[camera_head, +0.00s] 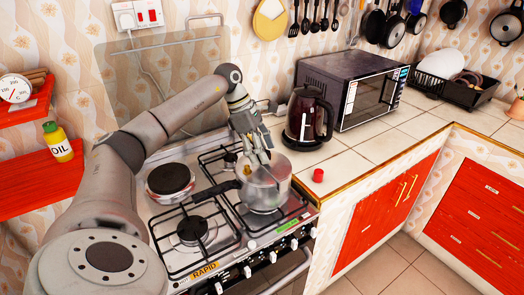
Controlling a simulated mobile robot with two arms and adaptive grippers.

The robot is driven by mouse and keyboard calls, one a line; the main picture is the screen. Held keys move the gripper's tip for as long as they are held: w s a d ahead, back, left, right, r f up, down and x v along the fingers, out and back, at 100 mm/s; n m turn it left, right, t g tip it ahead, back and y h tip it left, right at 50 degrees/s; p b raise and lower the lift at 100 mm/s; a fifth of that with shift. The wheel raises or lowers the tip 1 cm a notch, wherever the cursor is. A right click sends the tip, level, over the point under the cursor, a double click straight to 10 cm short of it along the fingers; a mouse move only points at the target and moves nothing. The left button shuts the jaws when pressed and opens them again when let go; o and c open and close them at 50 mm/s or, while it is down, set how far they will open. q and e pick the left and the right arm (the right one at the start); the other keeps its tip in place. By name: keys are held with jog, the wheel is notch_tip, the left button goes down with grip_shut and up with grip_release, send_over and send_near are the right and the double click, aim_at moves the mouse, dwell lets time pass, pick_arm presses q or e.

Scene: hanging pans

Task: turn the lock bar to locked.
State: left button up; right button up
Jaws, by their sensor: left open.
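A silvery pot (265,188) with a black side handle (217,190) stands on the front right burner of the stove (208,268). My left gripper (260,158) points down at the top of the pot, its fingers open over the lid area. The fingers cover part of the pot's top, and I cannot tell whether they touch it. I cannot make out a lock bar or its position; it may be behind the fingers. My right gripper is not in view.
A small red cap (318,175) sits on the tiled counter right of the pot. A dark kettle (307,120) and a microwave (352,88) stand behind it. An oil bottle (58,142) is on the red shelf at left. The counter at right has free room.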

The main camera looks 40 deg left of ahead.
pick_arm(q)
jog(key=v, duration=1.1)
jog(key=shift+r, duration=0.25)
